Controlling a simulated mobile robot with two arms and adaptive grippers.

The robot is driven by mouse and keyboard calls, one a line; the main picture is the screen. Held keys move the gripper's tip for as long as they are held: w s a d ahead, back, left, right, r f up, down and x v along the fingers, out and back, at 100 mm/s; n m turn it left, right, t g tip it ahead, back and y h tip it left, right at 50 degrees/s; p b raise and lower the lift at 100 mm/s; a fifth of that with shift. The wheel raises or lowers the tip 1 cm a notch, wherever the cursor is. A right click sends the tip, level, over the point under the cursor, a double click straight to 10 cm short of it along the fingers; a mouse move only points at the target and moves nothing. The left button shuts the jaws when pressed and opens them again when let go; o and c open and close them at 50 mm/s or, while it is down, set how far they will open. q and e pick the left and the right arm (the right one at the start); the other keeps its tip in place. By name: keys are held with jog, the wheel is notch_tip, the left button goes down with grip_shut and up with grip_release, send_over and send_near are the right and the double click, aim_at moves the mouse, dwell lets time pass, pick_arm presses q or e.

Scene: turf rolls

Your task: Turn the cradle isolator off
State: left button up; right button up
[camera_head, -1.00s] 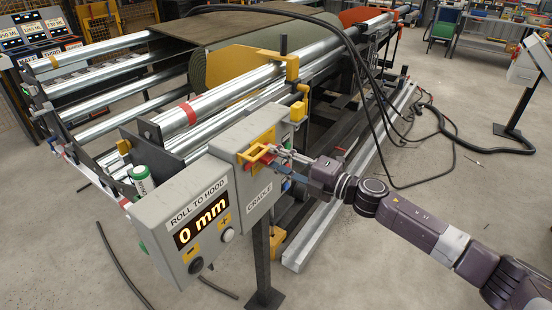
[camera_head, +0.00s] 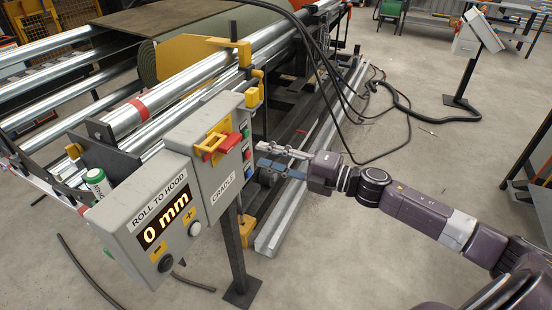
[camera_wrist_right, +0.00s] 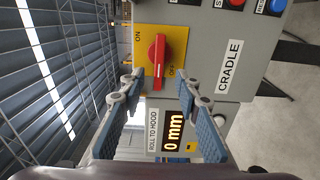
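The cradle isolator is a red rotary handle (camera_head: 231,142) on a yellow plate on the grey CRADLE box (camera_head: 205,178). In the right wrist view the red handle (camera_wrist_right: 157,62) runs up and down the picture, with ON at the plate's left and OFF by its lower right. In the head view the handle lies roughly crosswise on the box. My right gripper (camera_head: 262,154) is open and empty, apart from the handle and to the right of the box. In the wrist view its two fingers (camera_wrist_right: 158,88) stand either side of the handle's lower end. My left gripper is not in view.
The grey ROLL TO HOOD box (camera_head: 143,222) with its 0 mm display adjoins the cradle box. Coloured push buttons (camera_head: 246,144) sit beside the isolator. Metal rollers (camera_head: 190,85) stand behind. Black cables (camera_head: 335,105) hang at the right.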

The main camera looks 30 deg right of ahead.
jog(key=shift+v, duration=1.1)
jog(key=w+d+f+m+t+h, duration=0.1)
jog(key=d+f+m+h, duration=0.3)
jog(key=f, duration=0.5)
jog(key=d+f+m+h, duration=0.3)
jog(key=d+f+m, duration=0.25)
jog(key=f, duration=0.35)
jog(key=s+d+f+m+g+h, duration=0.25)
jog(key=s+f, duration=0.25)
jog(key=f, duration=0.7)
jog(key=s+d+f+m+g+h, duration=0.15)
jog(key=s+f+m, duration=0.3)
jog(key=f, duration=0.65)
jog(key=s+a+f+m+g, duration=0.2)
jog(key=s+a+f, duration=0.1)
jog(key=s+f, duration=0.6)
jog(key=s+a+f+m+g, duration=0.2)
jog(key=s+a+f+g, duration=0.1)
jog(key=s+f, duration=0.55)
jog(key=s+a+f+m+g, duration=0.1)
jog(key=s+a+f, duration=0.1)
jog(key=s+a, duration=0.2)
jog(key=s+a+f+m+g, duration=0.1)
jog(key=s+a+f+g, duration=0.1)
jog(key=s, duration=0.9)
jog(key=s+a+f+m+g, duration=0.1)
jog(key=s+a+f, duration=0.3)
jog(key=s, duration=0.4)
jog(key=shift+a+g, duration=0.6)
jog(key=shift+a, duration=0.2)
